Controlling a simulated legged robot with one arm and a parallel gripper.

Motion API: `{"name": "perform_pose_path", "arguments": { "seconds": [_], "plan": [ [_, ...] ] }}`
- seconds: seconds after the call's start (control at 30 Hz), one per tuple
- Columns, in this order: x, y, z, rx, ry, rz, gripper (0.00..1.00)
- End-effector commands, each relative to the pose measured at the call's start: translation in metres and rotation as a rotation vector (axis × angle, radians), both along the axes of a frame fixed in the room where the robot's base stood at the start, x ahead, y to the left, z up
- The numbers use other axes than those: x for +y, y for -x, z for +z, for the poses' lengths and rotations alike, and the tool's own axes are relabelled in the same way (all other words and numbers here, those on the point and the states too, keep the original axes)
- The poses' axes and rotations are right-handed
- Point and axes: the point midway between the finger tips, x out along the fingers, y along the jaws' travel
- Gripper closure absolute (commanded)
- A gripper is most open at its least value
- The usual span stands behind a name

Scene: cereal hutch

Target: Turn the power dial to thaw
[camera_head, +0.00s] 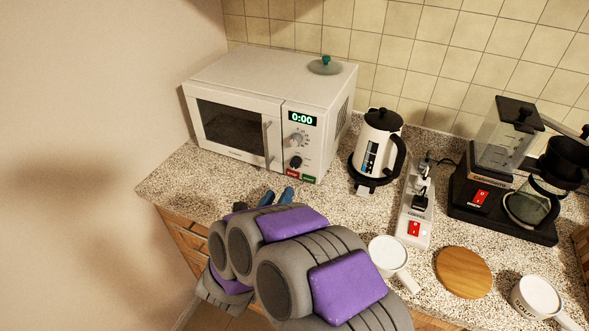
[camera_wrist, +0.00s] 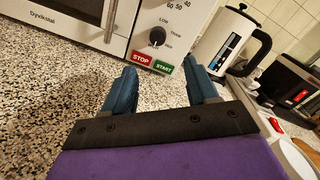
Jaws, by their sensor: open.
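The white microwave (camera_head: 248,90) stands on the counter at the back left, its door closed. Its black power dial (camera_head: 296,162) is low on the control panel. I cannot clearly tell where the dial points. My gripper (camera_head: 278,194) is open and empty, in front of and below the panel. In the wrist view its blue fingers (camera_wrist: 161,72) are apart, with the dial beyond and between them, not touched.
A lighter timer dial (camera_head: 296,139) sits above the power dial. The red STOP (camera_wrist: 142,58) and green START (camera_wrist: 164,68) buttons sit just below it. The door handle (camera_head: 268,143) projects to the left. A white kettle (camera_head: 378,140) stands close on the right.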

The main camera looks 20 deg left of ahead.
Motion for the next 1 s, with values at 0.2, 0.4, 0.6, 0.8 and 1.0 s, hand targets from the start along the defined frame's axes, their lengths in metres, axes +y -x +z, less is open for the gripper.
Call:
{"name": "perform_pose_path", "arguments": {
  "seconds": [0.2, 0.4, 0.6, 0.8, 1.0],
  "plan": [
    [-0.001, -0.040, 0.003, 0.000, 0.004, -0.001, 0.42],
    [-0.006, -0.068, 0.004, 0.002, 0.003, -0.001, 0.42],
    [-0.006, -0.094, 0.003, 0.003, 0.000, 0.001, 0.42],
    [-0.005, -0.112, 0.002, 0.001, 0.000, -0.001, 0.42],
    [-0.004, -0.118, 0.000, 0.002, 0.000, 0.003, 0.42]
  ]
}}
